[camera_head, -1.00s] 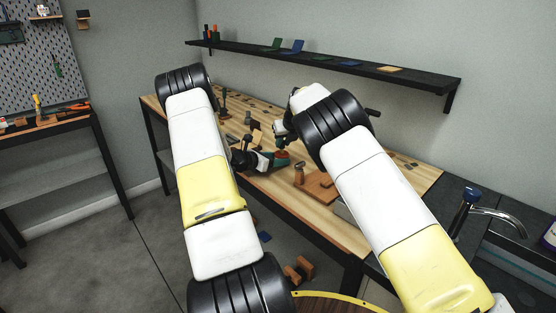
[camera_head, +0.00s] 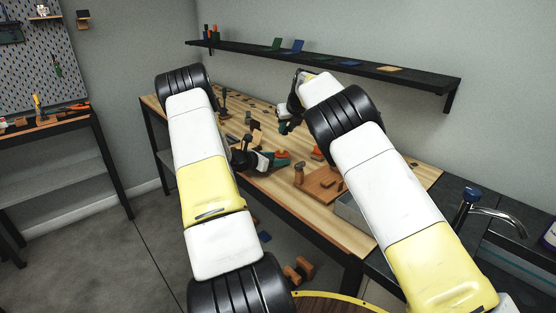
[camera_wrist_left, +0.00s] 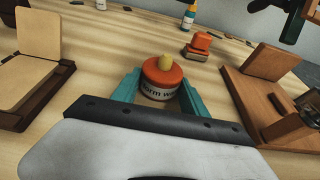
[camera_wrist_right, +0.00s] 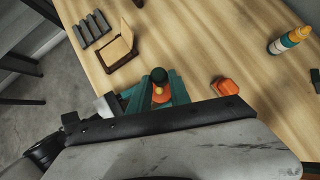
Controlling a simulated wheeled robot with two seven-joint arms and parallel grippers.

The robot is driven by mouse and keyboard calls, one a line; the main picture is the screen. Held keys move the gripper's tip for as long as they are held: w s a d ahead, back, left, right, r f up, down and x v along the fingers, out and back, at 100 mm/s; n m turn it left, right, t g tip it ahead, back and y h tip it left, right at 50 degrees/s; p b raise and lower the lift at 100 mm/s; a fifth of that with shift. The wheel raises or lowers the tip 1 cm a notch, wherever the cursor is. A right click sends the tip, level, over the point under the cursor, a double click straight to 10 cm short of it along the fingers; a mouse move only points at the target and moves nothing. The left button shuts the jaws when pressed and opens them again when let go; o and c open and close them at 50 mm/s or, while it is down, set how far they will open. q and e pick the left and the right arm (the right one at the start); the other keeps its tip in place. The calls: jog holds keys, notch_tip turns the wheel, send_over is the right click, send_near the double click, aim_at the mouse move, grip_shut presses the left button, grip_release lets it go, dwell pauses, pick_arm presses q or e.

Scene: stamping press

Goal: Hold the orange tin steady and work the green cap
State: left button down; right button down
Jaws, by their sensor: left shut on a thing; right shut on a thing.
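The orange tin (camera_wrist_left: 162,80) stands on the wooden bench between the teal fingers of my left gripper (camera_wrist_left: 160,88), which is shut on it. A small yellow knob (camera_wrist_left: 165,62) shows on its top, with no green cap there. In the right wrist view, the dark green cap (camera_wrist_right: 158,75) is at the fingertips of my right gripper (camera_wrist_right: 158,82), shut on it. The orange tin (camera_wrist_right: 161,97) shows beyond those fingers. In the head view, my right gripper (camera_head: 286,126) is above and apart from my left gripper (camera_head: 280,158); the cap is hard to make out there.
An orange block (camera_wrist_left: 199,43) and a bottle with a yellow tip (camera_wrist_right: 289,40) stand near the tin. A wooden stand (camera_head: 318,184) is to the right, and an open brown box (camera_wrist_right: 115,48) lies nearby. A dark shelf (camera_head: 330,64) runs along the wall.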

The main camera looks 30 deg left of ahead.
jog(key=w+d+r, duration=0.1)
jog(key=w+r, duration=0.3)
jog(key=shift+d+r, duration=0.25)
jog(key=shift+d, duration=0.15)
pick_arm(q)
jog(key=c, duration=0.5)
grip_release()
jog(key=v, duration=1.2)
